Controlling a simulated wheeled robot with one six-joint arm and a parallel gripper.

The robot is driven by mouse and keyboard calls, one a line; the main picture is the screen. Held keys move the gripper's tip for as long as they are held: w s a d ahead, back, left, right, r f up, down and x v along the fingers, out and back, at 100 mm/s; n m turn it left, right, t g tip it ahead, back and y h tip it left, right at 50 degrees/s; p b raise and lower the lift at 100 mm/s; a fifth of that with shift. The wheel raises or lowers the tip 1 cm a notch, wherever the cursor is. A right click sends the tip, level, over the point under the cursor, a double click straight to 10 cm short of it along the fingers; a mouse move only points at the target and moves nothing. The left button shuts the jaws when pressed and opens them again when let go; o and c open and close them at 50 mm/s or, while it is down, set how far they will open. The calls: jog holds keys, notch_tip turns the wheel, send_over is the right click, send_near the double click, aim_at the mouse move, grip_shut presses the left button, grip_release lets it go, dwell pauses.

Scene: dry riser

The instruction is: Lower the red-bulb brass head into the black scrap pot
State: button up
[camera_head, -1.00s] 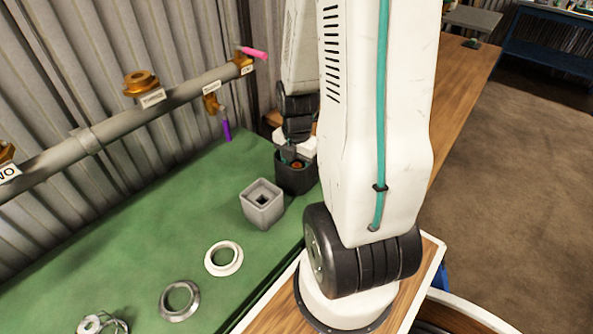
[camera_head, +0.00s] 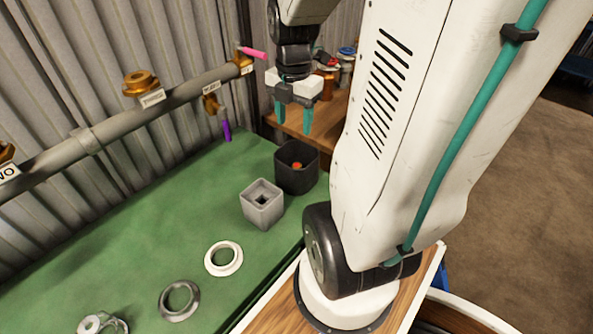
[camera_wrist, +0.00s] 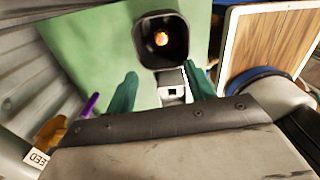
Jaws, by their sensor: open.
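The black scrap pot (camera_head: 290,180) stands on the green bench top, at its right end in the head view. Inside it a small orange-red thing (camera_head: 297,166) shows, likely the red-bulb brass head; in the wrist view it is a bright orange-gold spot (camera_wrist: 162,39) low in the dark pot (camera_wrist: 150,60). My gripper (camera_head: 294,122) is above the pot, its two teal fingers spread apart with nothing between them. In the wrist view the fingers also stand apart (camera_wrist: 163,88).
A grey square pot (camera_head: 250,208) stands beside the black pot. White (camera_head: 215,268) and metal (camera_head: 165,305) rings lie on the green top. A pipe (camera_head: 110,122) with brass fittings, a pink handle (camera_head: 254,53) and a purple handle (camera_head: 227,130) runs along the corrugated wall. Spools (camera_head: 345,68) stand behind.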

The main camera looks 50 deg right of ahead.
jog(key=w+a+r, duration=0.3)
jog(key=a+r, duration=0.1)
jog(key=r, duration=0.2)
jog(key=w+a+r, duration=0.4)
jog(key=r, duration=0.2)
jog(key=shift+w+r, duration=0.3)
jog(key=shift+r, duration=0.1)
jog(key=shift+a, duration=0.1)
jog(key=s+a+f+m, duration=0.2)
jog(key=s+a+m, duration=0.3)
jog(key=s+m, duration=0.2)
jog(key=s+a+f+m+t, duration=0.1)
jog(key=s+a+m, duration=0.4)
jog(key=s+m, duration=0.3)
jog(key=shift+s+a+f+m, duration=0.25)
jog(key=shift+s+f+m, duration=0.1)
jog(key=shift+m, duration=1.65)
